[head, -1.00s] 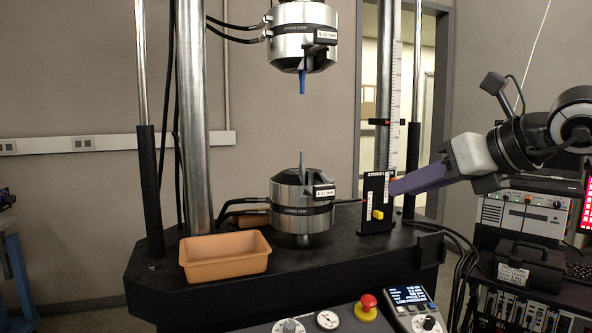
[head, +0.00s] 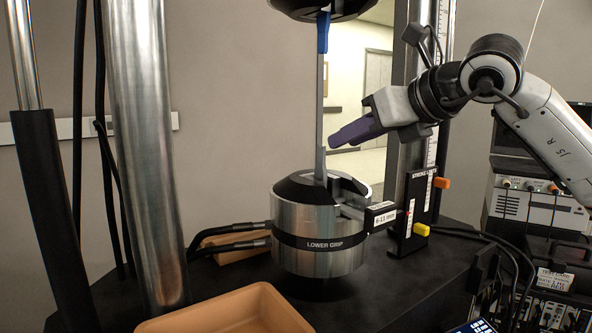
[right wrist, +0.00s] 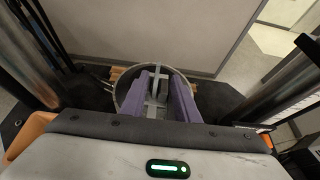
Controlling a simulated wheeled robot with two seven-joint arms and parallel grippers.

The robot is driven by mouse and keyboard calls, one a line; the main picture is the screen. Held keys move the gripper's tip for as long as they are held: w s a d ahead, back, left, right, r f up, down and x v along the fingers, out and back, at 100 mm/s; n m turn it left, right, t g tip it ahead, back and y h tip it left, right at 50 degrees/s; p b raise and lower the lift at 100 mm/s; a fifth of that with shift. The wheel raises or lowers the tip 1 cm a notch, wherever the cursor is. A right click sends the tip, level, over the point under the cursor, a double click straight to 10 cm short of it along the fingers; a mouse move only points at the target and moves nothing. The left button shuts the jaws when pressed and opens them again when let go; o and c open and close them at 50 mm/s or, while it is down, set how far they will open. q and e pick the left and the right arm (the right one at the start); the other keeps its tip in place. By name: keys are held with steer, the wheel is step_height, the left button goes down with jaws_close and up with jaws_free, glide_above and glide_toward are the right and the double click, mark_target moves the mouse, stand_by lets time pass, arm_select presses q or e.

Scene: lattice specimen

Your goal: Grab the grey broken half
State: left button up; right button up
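The grey broken half (head: 320,165) stands upright as a thin strip in the top of the round metal lower grip (head: 318,243). The blue broken half (head: 323,35) hangs from the upper grip, above it. My right gripper (head: 333,140) has purple fingers pointing left, close to the grey half's upper end. In the right wrist view its two fingers (right wrist: 158,100) are apart, and the grey half (right wrist: 157,72) shows between them, farther along; I see no contact. My left gripper is not in view.
An orange tray (head: 225,310) stands in front of the lower grip. A thick steel column (head: 145,150) rises at left. A black scale stand (head: 412,210) with a yellow knob (head: 421,230) is right of the grip, below my right arm.

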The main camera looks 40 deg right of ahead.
mark_target(325, 152)
steer(key=p+x, duration=0.3)
steer(key=x, duration=0.5)
steer(key=shift+a+f+p, duration=0.15)
steer(key=shift+f+p, duration=0.05)
steer(key=shift+p, duration=0.1)
steer(key=shift+w+f, duration=0.25)
steer(key=shift+w, duration=0.2)
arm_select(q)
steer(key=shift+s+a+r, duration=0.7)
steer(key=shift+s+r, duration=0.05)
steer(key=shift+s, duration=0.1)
arm_select(e)
jaws_close()
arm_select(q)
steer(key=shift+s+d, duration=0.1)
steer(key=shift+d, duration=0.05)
